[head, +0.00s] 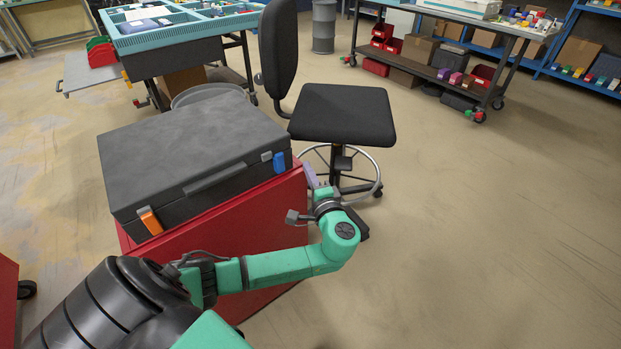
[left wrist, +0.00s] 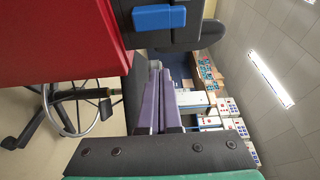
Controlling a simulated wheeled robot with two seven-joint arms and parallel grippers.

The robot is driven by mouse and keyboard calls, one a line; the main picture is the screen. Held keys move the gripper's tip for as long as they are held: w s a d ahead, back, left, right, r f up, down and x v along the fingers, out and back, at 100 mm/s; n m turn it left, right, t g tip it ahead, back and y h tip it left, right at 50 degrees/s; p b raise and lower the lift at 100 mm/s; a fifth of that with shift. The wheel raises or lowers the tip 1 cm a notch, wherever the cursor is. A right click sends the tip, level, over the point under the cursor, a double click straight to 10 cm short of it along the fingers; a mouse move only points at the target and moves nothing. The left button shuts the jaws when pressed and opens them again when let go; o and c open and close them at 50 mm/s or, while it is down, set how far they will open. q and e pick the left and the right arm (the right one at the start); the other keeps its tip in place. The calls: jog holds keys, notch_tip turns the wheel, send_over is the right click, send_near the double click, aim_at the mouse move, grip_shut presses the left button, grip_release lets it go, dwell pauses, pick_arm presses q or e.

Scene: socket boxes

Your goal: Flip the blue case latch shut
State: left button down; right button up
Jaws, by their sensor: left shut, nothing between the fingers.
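A dark grey case (head: 195,150) lies with its lid down on a red cabinet (head: 240,215). Its blue latch (head: 279,162) is at the right end of the front side, and an orange latch (head: 150,221) is at the left end. In the left wrist view, the blue latch (left wrist: 158,17) shows at the top against the dark case. I cannot tell how far the blue latch is turned. My left gripper (head: 309,174) is just right of the blue latch, apart from it. Its purple fingers (left wrist: 162,98) are together and empty. My right gripper is not in view.
A black chair (head: 343,113) with a ring base stands close behind my left gripper. A workbench with a blue tray (head: 175,36) is at the back left, and a cart (head: 465,50) is at the back right. The floor at the right is clear.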

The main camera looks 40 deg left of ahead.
aim_at(279, 162)
pick_arm(q)
jog(key=a, duration=0.1)
jog(key=a+p, duration=0.1)
jog(key=a, duration=0.2)
jog(key=shift+s+a+p, duration=0.3)
jog(key=shift+a+p, duration=0.05)
jog(key=shift+a, duration=0.05)
jog(key=shift+s, duration=0.3)
jog(key=shift+f, duration=0.1)
